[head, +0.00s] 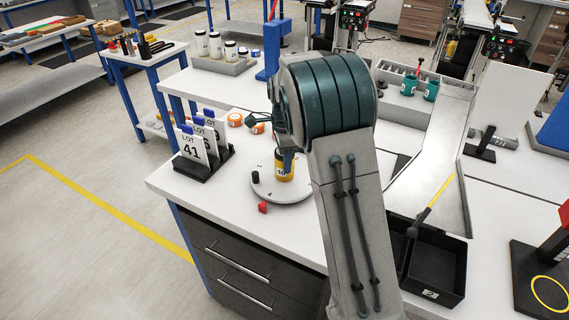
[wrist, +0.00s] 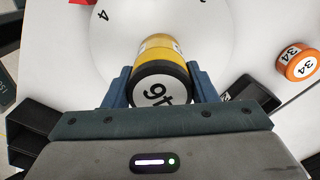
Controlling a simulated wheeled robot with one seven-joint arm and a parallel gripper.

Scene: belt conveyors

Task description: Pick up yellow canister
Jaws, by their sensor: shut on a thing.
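The yellow canister (head: 283,167) stands on a round white turntable (head: 270,189) on the workbench in the head view. In the wrist view the yellow canister (wrist: 160,82) shows a dark end with a white number label. My gripper (wrist: 160,86) has its blue fingers on both sides of it, shut on it. In the head view my gripper (head: 285,157) reaches down to the canister, partly hidden by my arm. I cannot tell whether the canister's base touches the turntable.
A small black piece (head: 255,177) sits on the turntable and a red piece (head: 263,208) lies by its edge. A black rack with LOT cards (head: 195,145) stands to the left. Orange pucks (head: 235,119) lie behind. A black bin (head: 436,264) is at the right.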

